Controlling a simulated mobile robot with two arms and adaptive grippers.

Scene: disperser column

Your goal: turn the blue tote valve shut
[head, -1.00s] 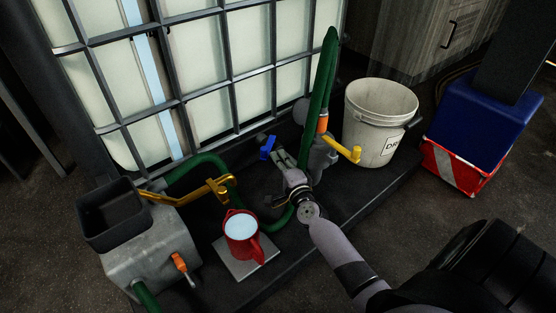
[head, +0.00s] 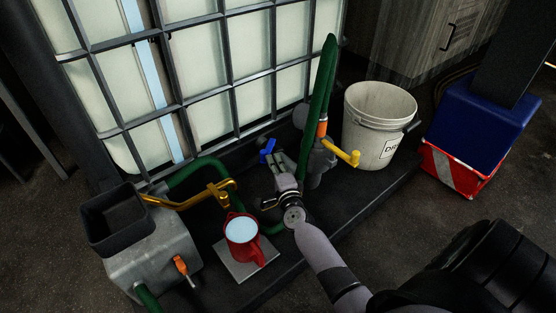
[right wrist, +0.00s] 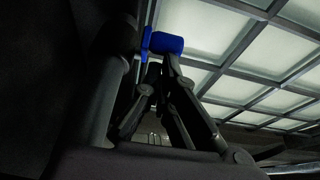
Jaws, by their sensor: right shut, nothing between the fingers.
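The blue tote valve handle (head: 267,150) stands low in front of the white caged tote (head: 200,87), left of the green hose. My right gripper (head: 274,160) is at the handle, its fingers shut with nothing between them. In the right wrist view the blue handle (right wrist: 165,43) lies just beyond the fingertips (right wrist: 160,62), at or touching them; I cannot tell whether there is contact. The valve body behind the handle is mostly hidden by my gripper and the dark. My left gripper is not in view.
A red jug (head: 242,235) of pale liquid stands on a grey plate (head: 246,267). A yellow lever (head: 205,197) and grey box (head: 153,262) are left. A green hose (head: 321,90), yellow handle (head: 345,153) and white bucket (head: 377,120) are right.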

